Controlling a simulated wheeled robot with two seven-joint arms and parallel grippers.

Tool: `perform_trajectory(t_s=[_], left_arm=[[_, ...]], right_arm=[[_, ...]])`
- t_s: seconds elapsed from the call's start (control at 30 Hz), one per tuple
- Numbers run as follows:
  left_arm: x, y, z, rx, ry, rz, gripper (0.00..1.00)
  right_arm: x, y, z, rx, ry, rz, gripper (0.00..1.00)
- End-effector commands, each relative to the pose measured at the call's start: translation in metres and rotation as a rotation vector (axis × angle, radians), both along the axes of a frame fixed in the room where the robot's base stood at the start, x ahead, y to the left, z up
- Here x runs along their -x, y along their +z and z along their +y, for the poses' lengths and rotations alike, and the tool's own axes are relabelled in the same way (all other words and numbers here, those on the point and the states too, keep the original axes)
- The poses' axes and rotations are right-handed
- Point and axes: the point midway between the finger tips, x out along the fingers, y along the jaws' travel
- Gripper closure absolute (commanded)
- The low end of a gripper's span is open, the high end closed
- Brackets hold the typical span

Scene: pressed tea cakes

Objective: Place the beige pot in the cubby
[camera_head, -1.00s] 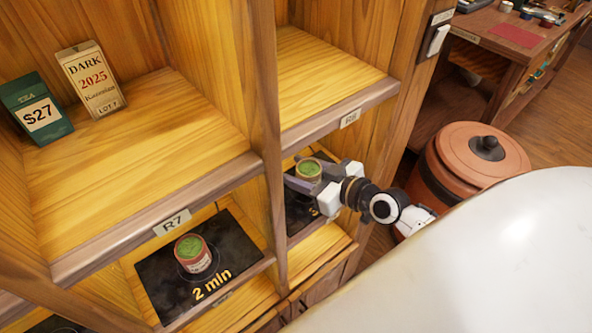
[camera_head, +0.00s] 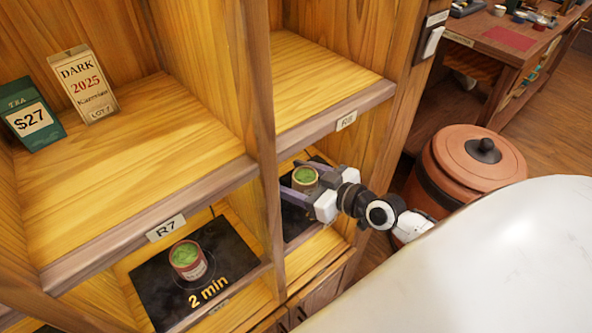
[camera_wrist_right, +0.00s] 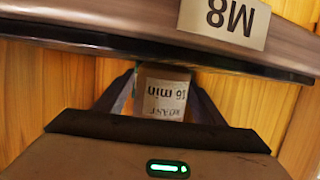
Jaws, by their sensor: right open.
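The beige pot (camera_head: 305,176) with a green top is in the lower right cubby, at its dark mat (camera_head: 291,222). My right gripper (camera_head: 304,187) reaches in from the right, open, with its fingers on either side of the pot. In the right wrist view the pot's pale label (camera_wrist_right: 163,95) reads "16 min", between the two fingers (camera_wrist_right: 160,105). Whether the fingers touch it, I cannot tell. My left gripper is not in view.
A reddish pot (camera_head: 187,262) with a green top stands on the "2 min" mat (camera_head: 151,282) in the lower left cubby. A wooden divider (camera_head: 262,150) separates the cubbies. The R8 shelf edge (camera_head: 320,130) is just above my right gripper. A lidded brown barrel (camera_head: 455,205) stands right.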

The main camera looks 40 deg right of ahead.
Motion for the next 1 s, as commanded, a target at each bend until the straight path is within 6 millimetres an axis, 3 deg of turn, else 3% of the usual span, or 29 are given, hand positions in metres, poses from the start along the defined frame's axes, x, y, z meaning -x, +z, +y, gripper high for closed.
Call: perform_trajectory(t_s=[0.17,0.23,0.6,0.8,1.0], left_arm=[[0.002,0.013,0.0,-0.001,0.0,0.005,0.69],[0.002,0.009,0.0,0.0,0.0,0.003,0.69],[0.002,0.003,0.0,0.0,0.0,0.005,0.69],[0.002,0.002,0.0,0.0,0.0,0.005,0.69],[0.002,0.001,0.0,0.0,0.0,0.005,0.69]], right_arm=[[0.0,0.017,0.0,-0.003,-0.001,-0.001,0.37],[0.012,0.014,-0.003,0.002,0.0,0.003,0.37],[0.079,0.034,-0.02,0.002,0.002,0.006,0.37],[0.101,0.042,-0.027,0.002,0.001,0.004,0.37],[0.11,0.046,-0.029,0.0,0.001,0.0,0.37]])
